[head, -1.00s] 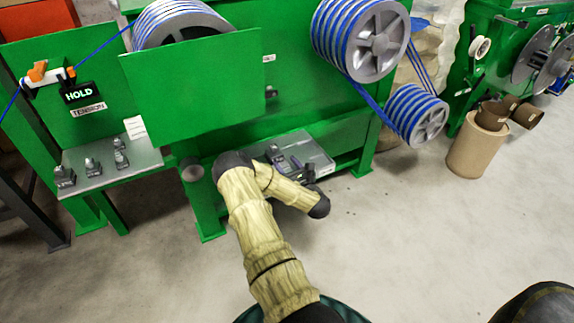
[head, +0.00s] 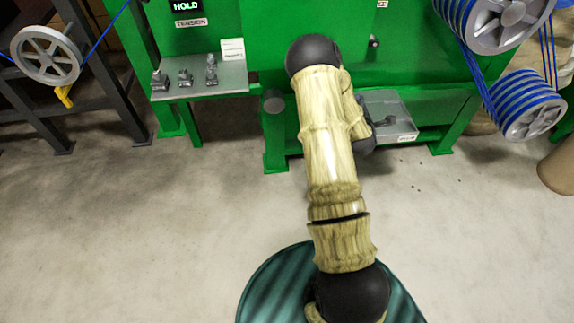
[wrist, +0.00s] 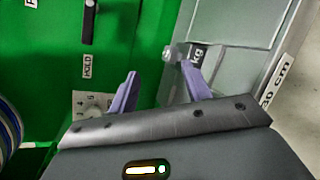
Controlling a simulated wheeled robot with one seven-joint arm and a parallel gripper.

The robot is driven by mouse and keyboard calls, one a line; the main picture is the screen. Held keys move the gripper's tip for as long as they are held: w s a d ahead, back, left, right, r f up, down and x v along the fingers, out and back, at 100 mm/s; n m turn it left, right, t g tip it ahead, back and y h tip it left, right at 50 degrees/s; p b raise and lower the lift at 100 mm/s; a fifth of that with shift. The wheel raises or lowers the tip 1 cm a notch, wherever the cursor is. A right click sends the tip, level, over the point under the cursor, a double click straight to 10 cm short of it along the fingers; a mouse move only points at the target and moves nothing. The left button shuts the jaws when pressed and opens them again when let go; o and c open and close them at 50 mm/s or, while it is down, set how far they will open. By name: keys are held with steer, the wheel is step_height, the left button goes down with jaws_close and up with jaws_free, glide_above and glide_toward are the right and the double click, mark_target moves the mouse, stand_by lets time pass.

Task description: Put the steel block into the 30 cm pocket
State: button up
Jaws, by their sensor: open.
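My gripper (wrist: 159,70) shows in the wrist view with its two lavender fingers apart; no object can be made out held between them. A grey tray (head: 400,101) sits low in the green machine in the head view. In the wrist view the tray (wrist: 243,22) lies to the right, with a "30 cm" label on its edge. A small grey metal piece (wrist: 175,53) beside a "kg" label is just beyond the right fingertip; I cannot tell whether it is the steel block. In the head view my arm hides the gripper and part of the tray.
A side shelf (head: 225,84) holds several small metal pieces (head: 185,77) and a white card. Green machine legs stand either side of the tray. Blue-cable reels (head: 533,104) are at the right. The wrist view shows a "HOLD" lever (wrist: 89,22) and a dial.

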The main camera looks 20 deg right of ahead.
steer(key=s+a+r+m+g+y, duration=0.25)
steer(key=a+m, duration=0.35)
steer(key=a, duration=0.3)
steer(key=s+a+r+m+g+y, duration=0.25)
steer(key=a+m, duration=0.35)
steer(key=a, duration=0.3)
steer(key=s+a+r+m+g+y, duration=0.1)
steer(key=s+a+r+m+g, duration=0.1)
steer(key=s+a, duration=0.6)
steer(key=s+a+r+m+g+y, duration=0.2)
steer(key=s+a+r+m, duration=0.2)
steer(key=s+a, duration=0.4)
steer(key=shift+g, duration=0.3)
